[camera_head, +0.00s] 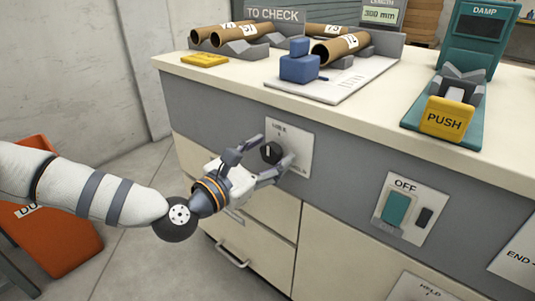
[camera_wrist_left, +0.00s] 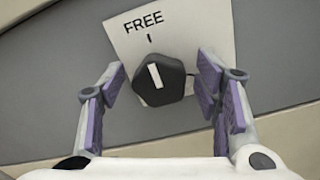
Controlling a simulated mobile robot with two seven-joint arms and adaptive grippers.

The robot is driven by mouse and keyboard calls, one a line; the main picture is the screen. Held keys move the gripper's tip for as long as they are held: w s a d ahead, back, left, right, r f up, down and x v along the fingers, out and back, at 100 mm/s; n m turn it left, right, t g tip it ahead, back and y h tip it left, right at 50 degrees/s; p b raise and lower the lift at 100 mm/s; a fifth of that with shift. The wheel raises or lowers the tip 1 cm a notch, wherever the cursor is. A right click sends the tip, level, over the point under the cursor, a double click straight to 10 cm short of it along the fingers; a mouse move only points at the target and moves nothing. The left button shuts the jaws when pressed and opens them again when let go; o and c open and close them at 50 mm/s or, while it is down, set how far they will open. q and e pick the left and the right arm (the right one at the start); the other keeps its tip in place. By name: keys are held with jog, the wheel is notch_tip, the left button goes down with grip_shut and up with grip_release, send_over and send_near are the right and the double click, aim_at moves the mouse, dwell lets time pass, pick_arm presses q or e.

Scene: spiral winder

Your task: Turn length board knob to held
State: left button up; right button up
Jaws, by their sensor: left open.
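The knob (camera_head: 271,152) is black with a white mark and sits on a white label plate (camera_head: 301,136) on the grey front of the counter. In the left wrist view the knob (camera_wrist_left: 162,84) lies between my fingers, with its white mark pointing up, slightly left, towards the word FREE (camera_wrist_left: 143,20). My left gripper (camera_head: 262,163) is open around the knob; in the wrist view its purple-padded fingers (camera_wrist_left: 160,95) stand either side with gaps. The lower right of the plate is partly hidden by a finger in the head view. My right gripper is not in view.
An OFF switch plate (camera_head: 406,207) is on the front to the right. Drawers with handles (camera_head: 232,252) lie below. On the counter are a length board (camera_head: 333,85) with a blue block (camera_head: 299,66), cardboard tubes (camera_head: 340,48) and a yellow PUSH block (camera_head: 446,117).

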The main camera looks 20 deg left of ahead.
pick_arm(q)
jog(key=c, duration=1.1)
jog(key=shift+c, duration=0.2)
